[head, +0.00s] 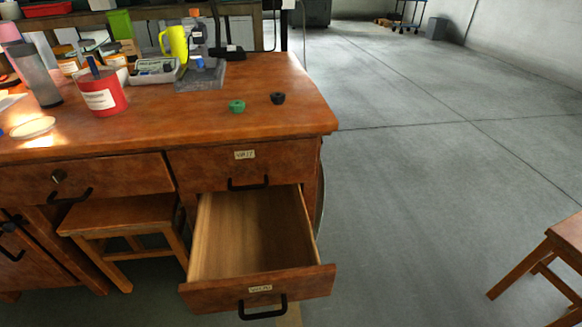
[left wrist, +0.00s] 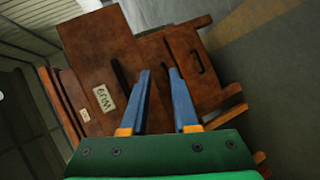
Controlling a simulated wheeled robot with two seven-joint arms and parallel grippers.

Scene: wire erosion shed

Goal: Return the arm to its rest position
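My left gripper (left wrist: 160,72) shows in the left wrist view with its two blue fingers apart and nothing between them. It faces the brown wooden desk front, where a white label (left wrist: 101,98) and dark handles show at a tilt. I cannot tell how far the fingertips are from the wood. Neither of my arms shows in the head view. There, the lower right drawer (head: 250,225) of the desk is pulled out and its inside looks empty. The drawer above it (head: 205,163) is shut. My right gripper is in no view.
The desk top (head: 180,115) bears a red tin (head: 102,92), a yellow jug (head: 175,42), a green ring (head: 237,106) and a black ring (head: 278,98). A stool (head: 130,215) stands under the desk and another (head: 562,250) at far right. The floor between is clear.

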